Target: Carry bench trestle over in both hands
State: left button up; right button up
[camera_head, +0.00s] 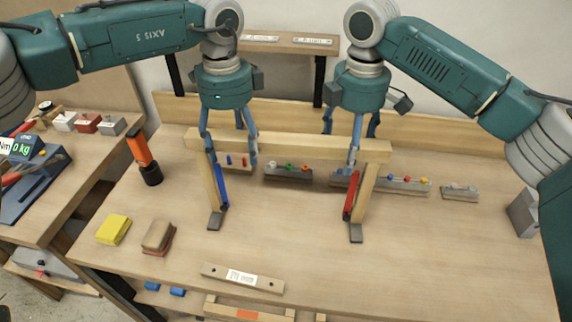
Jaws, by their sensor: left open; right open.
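The bench trestle (300,146) stands upright on the wooden workbench. It has a pale horizontal beam and splayed legs with grey feet, with a blue part at the left leg and a red part at the right leg. My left gripper (231,155) is open, its fingers reaching down around the beam near its left end. My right gripper (345,150) is open, its fingers at the beam near its right end. Both point downward. Whether the fingers touch the beam I cannot tell. The far legs are mostly hidden behind the beam and grippers.
On the workbench (450,270) lie a yellow sponge (113,229), a brown block (158,236) and a labelled wooden strip (242,279). An orange-and-black tool (145,160) stands at left. Racks of small coloured parts (405,184) sit behind the trestle. The right front is clear.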

pick_arm(q)
jog(key=shift+f, duration=0.15)
jog(key=shift+c, duration=0.3)
pick_arm(e)
jog(key=shift+f, duration=0.15)
jog(key=shift+c, duration=0.3)
pick_arm(q)
grip_shut()
pick_arm(e)
grip_shut()
pick_arm(q)
jog(key=shift+w+r, duration=0.1)
jog(key=shift+r, duration=0.15)
pick_arm(e)
jog(key=shift+w+r, duration=0.15)
jog(key=shift+r, duration=0.1)
